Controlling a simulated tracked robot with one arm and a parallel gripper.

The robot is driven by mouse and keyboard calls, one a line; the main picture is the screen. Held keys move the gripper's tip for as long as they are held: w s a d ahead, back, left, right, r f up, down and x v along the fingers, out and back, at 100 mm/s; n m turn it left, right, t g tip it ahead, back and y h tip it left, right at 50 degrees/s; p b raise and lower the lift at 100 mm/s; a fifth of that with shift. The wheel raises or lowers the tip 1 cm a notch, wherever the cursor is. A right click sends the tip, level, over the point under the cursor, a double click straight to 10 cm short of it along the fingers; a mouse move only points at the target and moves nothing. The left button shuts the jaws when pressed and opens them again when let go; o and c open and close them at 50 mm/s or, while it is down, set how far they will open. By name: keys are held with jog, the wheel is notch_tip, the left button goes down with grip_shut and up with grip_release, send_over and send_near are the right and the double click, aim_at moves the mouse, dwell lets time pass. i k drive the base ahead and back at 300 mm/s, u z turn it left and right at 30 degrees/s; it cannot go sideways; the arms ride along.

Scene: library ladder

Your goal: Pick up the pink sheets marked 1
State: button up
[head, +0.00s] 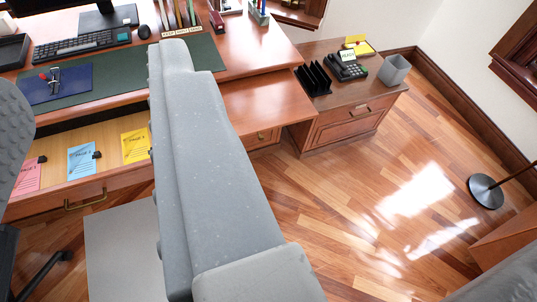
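The pink sheets (27,178) lie flat in an open desk drawer (62,188) at the left of the head view. Their left part is cut off by the chair and the picture edge. A dark clip sits at their upper right corner. Their printed mark is too small to read surely. Blue sheets (81,161) and yellow sheets (134,148) lie to their right in the same drawer, apart from them. My grey arm crosses the middle of the view, right of the sheets. My gripper does not show.
A grey chair (14,140) stands at the left edge, close to the pink sheets. The desk (250,50) holds a keyboard (85,43) and a blue clipboard (62,84). A side cabinet (345,125) bears a phone (347,66). Wooden floor (330,210) at the right is mostly clear; a lamp base (486,191) stands there.

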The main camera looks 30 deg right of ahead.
aim_at(29, 179)
jog(key=z, duration=0.05)
jog(key=k, duration=0.3)
jog(key=z, duration=0.5)
jog(key=i, duration=0.9)
jog(key=u, duration=1.65)
jog(key=i, duration=1.1)
jog(key=z, duration=0.25)
